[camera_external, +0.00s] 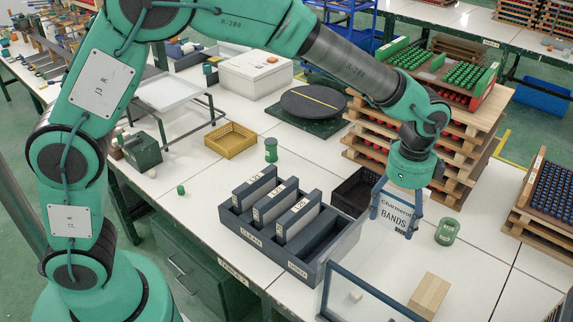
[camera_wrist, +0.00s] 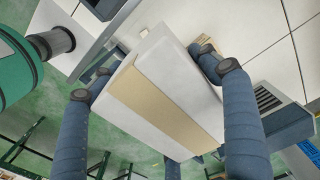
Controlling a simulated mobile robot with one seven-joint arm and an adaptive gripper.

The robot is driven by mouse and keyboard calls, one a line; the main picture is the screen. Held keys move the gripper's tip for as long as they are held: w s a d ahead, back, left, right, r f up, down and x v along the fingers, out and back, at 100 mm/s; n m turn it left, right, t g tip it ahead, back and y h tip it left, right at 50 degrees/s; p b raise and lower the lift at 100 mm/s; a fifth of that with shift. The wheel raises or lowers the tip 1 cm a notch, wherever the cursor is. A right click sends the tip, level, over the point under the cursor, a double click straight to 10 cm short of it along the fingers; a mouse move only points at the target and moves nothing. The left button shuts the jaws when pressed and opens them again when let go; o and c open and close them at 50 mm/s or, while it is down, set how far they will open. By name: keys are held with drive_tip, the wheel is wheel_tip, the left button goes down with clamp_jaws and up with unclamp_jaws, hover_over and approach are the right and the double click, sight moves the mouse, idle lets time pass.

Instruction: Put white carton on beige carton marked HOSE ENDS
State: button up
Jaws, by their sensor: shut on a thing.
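My gripper (camera_external: 393,222) is shut on the white carton (camera_external: 397,207), with a finger on either side. The carton is held above the table and its lettering reads BANDS. In the wrist view the carton (camera_wrist: 188,72) shows white with a tan strip along it, between the fingers of my gripper (camera_wrist: 158,76). A beige carton (camera_external: 430,296) lies on the table near the front right, apart from the held carton. No marking can be read on it.
A dark divided rack (camera_external: 250,240) with upright grey folders stands left of my gripper. A black crate (camera_external: 352,194) is beside it. A green cup-like item (camera_external: 447,232) stands right of the carton. A blue-grey frame (camera_external: 375,291) rises near the beige carton.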

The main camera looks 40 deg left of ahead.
drive_tip(key=s+d, duration=0.4)
drive_tip(key=s, duration=0.3)
wheel_tip(320, 180, down, 18)
drive_tip(key=shift+f, duration=0.25)
drive_tip(key=shift+w, duration=0.1)
drive_tip(key=b, duration=0.2)
hover_over(429, 295)
drive_tip(key=shift+w+d+f, duration=0.1)
drive_tip(key=shift+f, duration=0.6)
drive_tip(key=shift+f+b, duration=0.55)
drive_tip(key=shift+f, duration=1.2)
drive_tip(key=shift+f, duration=0.15)
